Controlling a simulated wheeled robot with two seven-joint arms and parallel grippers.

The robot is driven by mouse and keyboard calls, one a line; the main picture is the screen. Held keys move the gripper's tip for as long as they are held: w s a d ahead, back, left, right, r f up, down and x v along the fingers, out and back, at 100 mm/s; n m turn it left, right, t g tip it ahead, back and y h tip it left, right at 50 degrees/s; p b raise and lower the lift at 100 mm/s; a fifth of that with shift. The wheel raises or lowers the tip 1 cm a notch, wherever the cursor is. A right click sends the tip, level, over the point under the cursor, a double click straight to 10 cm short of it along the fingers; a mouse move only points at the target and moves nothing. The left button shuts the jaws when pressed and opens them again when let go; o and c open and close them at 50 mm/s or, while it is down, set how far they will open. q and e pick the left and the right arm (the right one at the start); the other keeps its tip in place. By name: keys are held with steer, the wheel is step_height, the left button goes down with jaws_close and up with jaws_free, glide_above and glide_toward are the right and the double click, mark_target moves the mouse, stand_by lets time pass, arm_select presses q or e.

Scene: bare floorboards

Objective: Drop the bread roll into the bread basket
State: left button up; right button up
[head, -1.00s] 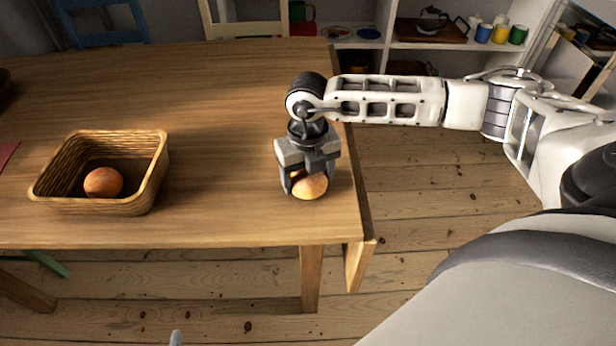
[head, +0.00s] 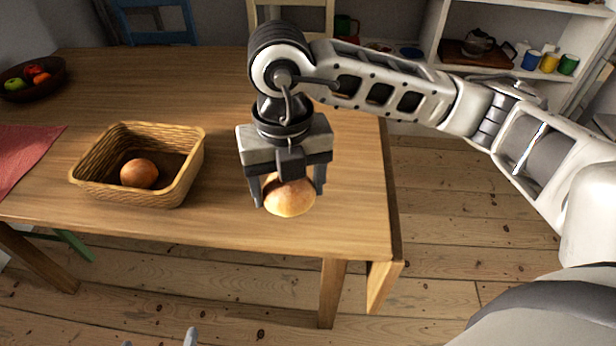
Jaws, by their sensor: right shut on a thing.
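A bread roll (head: 289,197) is held between the fingers of my right gripper (head: 288,190), which is shut on it. The roll appears raised above the table, near its front right part. The woven bread basket (head: 190,172) stands on the table to the left of the roll, a short gap away. Another round roll (head: 139,173) lies inside the basket. Of my left gripper, only what look like grey tips (head: 190,337) show at the bottom edge, too little to tell its state.
The wooden table (head: 330,215) has free room between basket and gripper. A dark fruit bowl (head: 40,80) stands at the far left, with a red cloth (head: 25,150) in front of it. Chairs (head: 155,22) stand behind the table, and a shelf (head: 500,70) stands at the back right.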

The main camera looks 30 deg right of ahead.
steer(key=shift+s+a+r, duration=0.1)
steer(key=shift+a+r, duration=0.05)
steer(key=shift+a, duration=0.15)
